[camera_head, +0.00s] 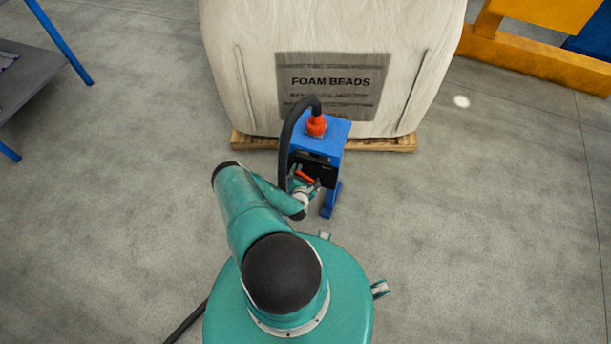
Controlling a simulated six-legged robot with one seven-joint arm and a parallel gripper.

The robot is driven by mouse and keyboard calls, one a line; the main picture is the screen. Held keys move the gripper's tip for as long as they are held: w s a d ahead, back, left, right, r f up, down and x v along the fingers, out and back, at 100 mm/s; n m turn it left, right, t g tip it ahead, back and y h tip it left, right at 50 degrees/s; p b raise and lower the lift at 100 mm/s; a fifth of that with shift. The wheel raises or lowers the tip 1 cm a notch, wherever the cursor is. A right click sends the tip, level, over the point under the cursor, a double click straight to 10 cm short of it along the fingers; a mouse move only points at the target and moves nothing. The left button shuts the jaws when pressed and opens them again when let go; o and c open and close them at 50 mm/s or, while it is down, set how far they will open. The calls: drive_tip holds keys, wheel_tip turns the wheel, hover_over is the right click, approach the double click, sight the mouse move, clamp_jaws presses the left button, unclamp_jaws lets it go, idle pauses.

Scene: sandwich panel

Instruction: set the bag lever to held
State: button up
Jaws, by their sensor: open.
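A blue box stand (333,131) with a black front panel (325,177) stands on the floor before a large white bag (235,30) labelled FOAM BEADS. A small red-orange lever (307,177) shows at the panel's left part. My gripper (303,182) is at the panel, right by the lever, and its jaws are open. The fingers and the lever overlap in this view, so I cannot tell whether they touch. The lever's exact setting and any panel markings are too small to read.
An orange-red fitting (317,125) with a black hose (289,135) tops the stand. The bag rests on a wooden pallet (400,144). A grey table (38,82) is at the left, and a yellow frame (530,66) at the upper right.

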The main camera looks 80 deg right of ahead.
drive_tip(key=shift+d+f, duration=0.1)
drive_tip(key=shift+d, duration=0.15)
drive_tip(key=c, duration=1.2)
